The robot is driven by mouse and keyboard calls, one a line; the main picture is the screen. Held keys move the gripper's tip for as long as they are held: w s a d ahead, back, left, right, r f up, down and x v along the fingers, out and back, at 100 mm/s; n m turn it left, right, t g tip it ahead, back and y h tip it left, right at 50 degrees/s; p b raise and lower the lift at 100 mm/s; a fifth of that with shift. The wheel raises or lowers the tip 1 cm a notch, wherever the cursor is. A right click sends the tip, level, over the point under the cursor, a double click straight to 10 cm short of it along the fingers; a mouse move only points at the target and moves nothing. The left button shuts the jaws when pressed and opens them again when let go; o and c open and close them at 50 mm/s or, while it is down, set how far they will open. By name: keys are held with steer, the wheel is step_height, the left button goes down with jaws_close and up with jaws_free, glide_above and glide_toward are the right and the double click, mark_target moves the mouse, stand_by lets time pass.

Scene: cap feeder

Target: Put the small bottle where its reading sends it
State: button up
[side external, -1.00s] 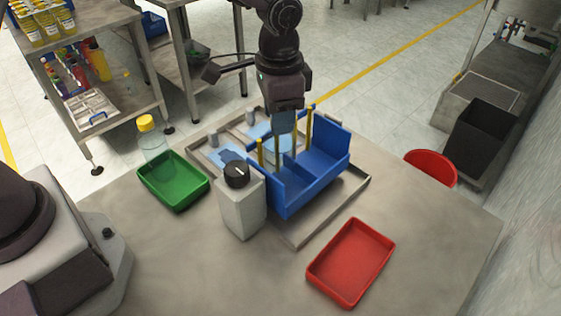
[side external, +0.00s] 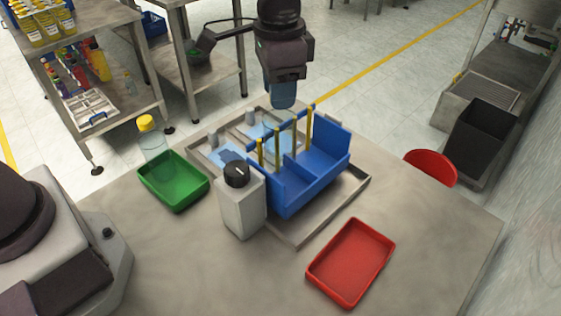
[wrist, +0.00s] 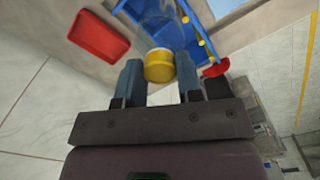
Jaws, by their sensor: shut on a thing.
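My gripper (side external: 284,100) is raised above the back of the blue divided holder (side external: 308,186). In the wrist view, my gripper (wrist: 160,82) is closed around a clear small bottle with a yellow cap (wrist: 159,66); its body points away from the camera. The held bottle is hard to make out in the side view. A grey-white box with a black round dial (side external: 237,174) stands in front of the holder. The dial has a white mark, but its reading is too small to tell. A green tray (side external: 174,205) is at left, a red tray (side external: 350,296) at front right.
Another clear, yellow-capped bottle (side external: 147,124) stands at the green tray's back edge. Yellow posts (side external: 309,130) and a blue bar rise from the holder. A shallow metal tray (side external: 312,236) lies under it. The table between box and red tray is clear.

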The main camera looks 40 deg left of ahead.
steer(key=shift+r, duration=3.45)
steer(key=s+d+f+m, duration=0.2)
steer(key=s+d+m, duration=0.3)
steer(key=s+m, duration=0.3)
steer(key=s+d+f+m, duration=0.1)
steer(key=s+d+m, duration=0.5)
steer(key=s+m, duration=0.25)
steer(key=w+d+f, duration=0.9)
steer(key=w+f, duration=0.1)
steer(key=f, duration=0.3)
steer(key=shift+w+d+m, duration=0.35)
steer(key=shift+f, duration=0.1)
